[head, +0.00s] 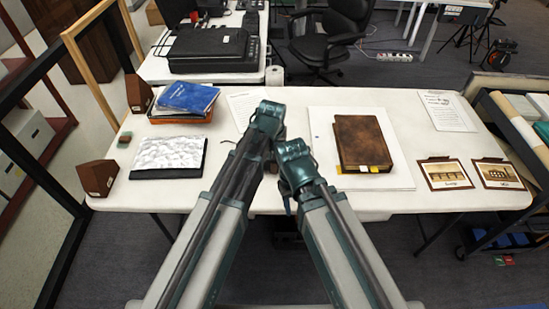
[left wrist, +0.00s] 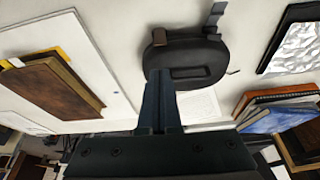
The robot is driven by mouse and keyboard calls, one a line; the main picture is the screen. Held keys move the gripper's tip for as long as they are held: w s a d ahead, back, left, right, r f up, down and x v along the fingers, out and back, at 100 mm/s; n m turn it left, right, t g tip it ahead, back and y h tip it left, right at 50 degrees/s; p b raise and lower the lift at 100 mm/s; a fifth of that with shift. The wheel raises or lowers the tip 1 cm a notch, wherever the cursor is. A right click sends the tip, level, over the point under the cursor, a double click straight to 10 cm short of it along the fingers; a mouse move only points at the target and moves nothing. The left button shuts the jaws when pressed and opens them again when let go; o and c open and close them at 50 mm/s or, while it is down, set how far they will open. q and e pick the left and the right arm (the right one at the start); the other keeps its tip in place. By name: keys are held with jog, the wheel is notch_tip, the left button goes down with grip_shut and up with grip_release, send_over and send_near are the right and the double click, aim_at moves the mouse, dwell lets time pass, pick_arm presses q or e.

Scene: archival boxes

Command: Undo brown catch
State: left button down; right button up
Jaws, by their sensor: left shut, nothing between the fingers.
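A black rounded case (left wrist: 190,62) with a handle on its lid lies on the table in the left wrist view. The brown catch (left wrist: 158,37) is on its upper left edge there and looks folded against the case. A second, dark grey catch (left wrist: 217,16) sticks out from the same edge. My left gripper (left wrist: 160,76) is shut and empty, its fingertips over the case's left side, below the brown catch in the picture. In the head view my left gripper (head: 268,117) and my right gripper (head: 294,158) hide most of the case.
A brown book (head: 361,140) on a white board lies right of my arms. Left are a blue book stack (head: 187,97), a grey-white patterned album (head: 168,157) and brown wedges (head: 98,177). Two photos (head: 446,173) lie at right. The table (head: 420,200) is bare at the front right.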

pick_arm(q)
jog(key=shift+f, duration=0.15)
jog(key=b, duration=1)
send_near(274, 168)
jog(key=w+f, duration=0.4)
jog(key=f, duration=0.1)
jog(key=shift+w+d, duration=0.15)
jog(key=shift+w, duration=0.05)
